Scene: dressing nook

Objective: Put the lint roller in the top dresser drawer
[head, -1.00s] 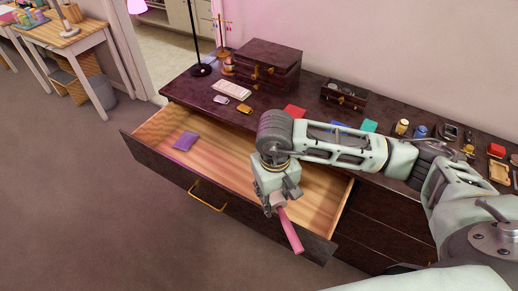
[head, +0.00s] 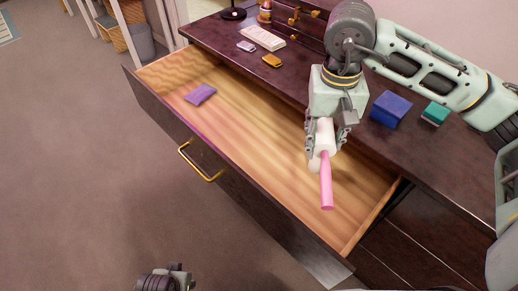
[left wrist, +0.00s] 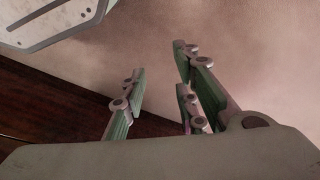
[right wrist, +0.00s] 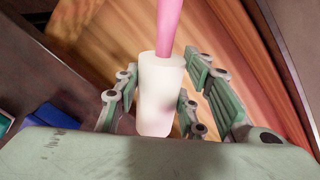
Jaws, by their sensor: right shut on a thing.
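The lint roller has a white roll and a pink handle (head: 326,188). My right gripper (head: 325,140) is shut on its white roll (right wrist: 160,95) and holds it over the right part of the open top drawer, handle pointing down toward the front. The top dresser drawer (head: 240,131) is pulled out, with a light wooden floor and a gold handle (head: 203,170) on its dark front. In the right wrist view the roll sits between the fingers, with the drawer floor beyond. My left gripper (left wrist: 165,100) is open and empty, with carpet and dark wood behind it.
A purple packet (head: 201,94) lies in the drawer's left part; the drawer's middle is clear.

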